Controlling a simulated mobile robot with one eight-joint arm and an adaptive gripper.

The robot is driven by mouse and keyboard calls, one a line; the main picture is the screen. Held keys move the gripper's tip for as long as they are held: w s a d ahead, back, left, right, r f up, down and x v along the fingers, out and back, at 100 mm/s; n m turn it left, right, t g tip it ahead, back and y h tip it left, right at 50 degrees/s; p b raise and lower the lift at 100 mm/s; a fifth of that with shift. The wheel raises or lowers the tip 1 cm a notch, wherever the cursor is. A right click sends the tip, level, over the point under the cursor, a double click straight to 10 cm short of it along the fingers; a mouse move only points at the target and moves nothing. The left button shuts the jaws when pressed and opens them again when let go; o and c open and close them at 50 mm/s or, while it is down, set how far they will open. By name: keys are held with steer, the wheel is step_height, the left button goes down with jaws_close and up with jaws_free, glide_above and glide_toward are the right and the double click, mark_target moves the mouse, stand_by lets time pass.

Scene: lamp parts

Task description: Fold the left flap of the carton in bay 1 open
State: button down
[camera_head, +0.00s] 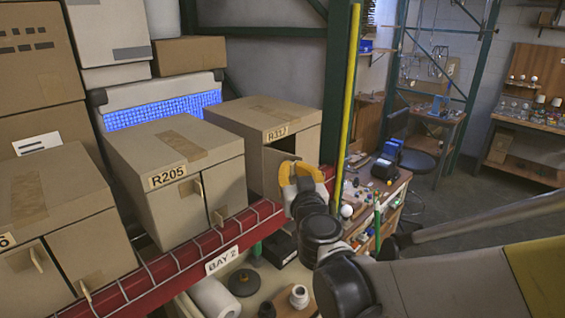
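The carton marked R317 (253,117) sits at the right end of the red shelf, beside the green upright. My gripper (301,173), with yellow finger parts, is at its front face and covers much of it. A dark gap shows in that face above the gripper; I cannot tell how the flaps stand. Whether the fingers are open or touching the carton is hidden. The carton marked R205 (174,141) stands to the left, its front closed with small tabs. The only readable bay sign says BAY 2 (222,259); no bay 1 sign shows.
Another tabbed carton (50,187) stands at the left, partly out of frame. A green upright (337,80) and a yellow pole (347,100) rise close to my gripper. A wire-edged red beam (165,266) runs along the shelf front. A cluttered workbench (392,190) lies beyond.

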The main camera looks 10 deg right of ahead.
steer(key=a+m+h, duration=0.1)
steer(key=s+a+m+g+h+b, duration=0.1)
steer(key=a+h, duration=0.1)
steer(key=a+m+h, duration=0.1)
steer(key=h, duration=0.1)
steer(key=shift+s+a+m, duration=0.2)
steer(key=shift+s+m, duration=0.15)
steer(key=shift+m, duration=0.05)
steer(key=shift+a, duration=0.2)
steer(key=c, duration=1.6)
jaws_free()
steer(key=shift+a, duration=0.1)
steer(key=shift+c, duration=0.2)
steer(key=shift+g+h, duration=0.3)
steer(key=shift+h, duration=0.1)
steer(key=v, duration=1.2)
steer(key=shift+s, duration=0.1)
